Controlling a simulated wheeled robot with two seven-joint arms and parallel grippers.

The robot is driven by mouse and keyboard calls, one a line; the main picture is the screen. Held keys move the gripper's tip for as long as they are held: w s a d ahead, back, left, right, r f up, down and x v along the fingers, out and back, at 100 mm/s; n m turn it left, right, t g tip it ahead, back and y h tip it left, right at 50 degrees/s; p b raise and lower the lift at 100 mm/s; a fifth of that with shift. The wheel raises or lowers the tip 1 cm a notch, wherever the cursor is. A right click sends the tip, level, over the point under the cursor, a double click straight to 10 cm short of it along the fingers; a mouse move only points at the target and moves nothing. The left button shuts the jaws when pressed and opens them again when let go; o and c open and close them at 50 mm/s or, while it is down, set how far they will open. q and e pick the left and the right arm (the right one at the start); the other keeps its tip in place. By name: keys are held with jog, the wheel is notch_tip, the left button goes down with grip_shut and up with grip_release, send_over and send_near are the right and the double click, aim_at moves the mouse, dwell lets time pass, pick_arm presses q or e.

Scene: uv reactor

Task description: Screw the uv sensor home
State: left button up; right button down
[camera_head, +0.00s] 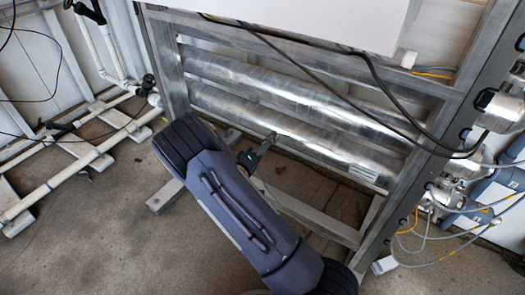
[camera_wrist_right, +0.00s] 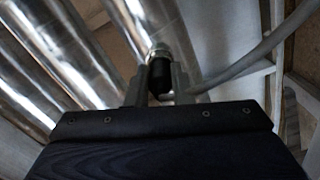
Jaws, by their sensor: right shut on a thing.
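The uv sensor (camera_wrist_right: 160,76) is a dark cylinder between the two fingers of my right gripper (camera_wrist_right: 159,92) in the right wrist view. Its far end meets a metal fitting (camera_wrist_right: 158,51) on a shiny steel reactor tube (camera_wrist_right: 165,20). I cannot tell how deep it sits in the fitting. In the head view my right gripper (camera_head: 262,149) reaches the lower steel tube (camera_head: 290,128), shut on the sensor, which is too small there to make out well. My left gripper is not in view.
A metal frame (camera_head: 445,155) surrounds the tubes. A grey cable (camera_wrist_right: 250,53) runs close beside the right finger. Black cables (camera_head: 372,75) hang across the frame. White pipes (camera_head: 75,168) lie at left, and metal fittings with cables (camera_head: 455,190) stand at right. Concrete floor is open at lower left.

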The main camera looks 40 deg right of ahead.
jog(key=shift+w+a+r+m+t, duration=0.3)
jog(key=shift+w+a+r, duration=0.05)
jog(key=shift+w, duration=0.2)
jog(key=c, duration=1.3)
grip_release()
jog(key=shift+a, duration=0.1)
jog(key=shift+o, duration=0.6)
jog(key=shift+s+f, duration=0.1)
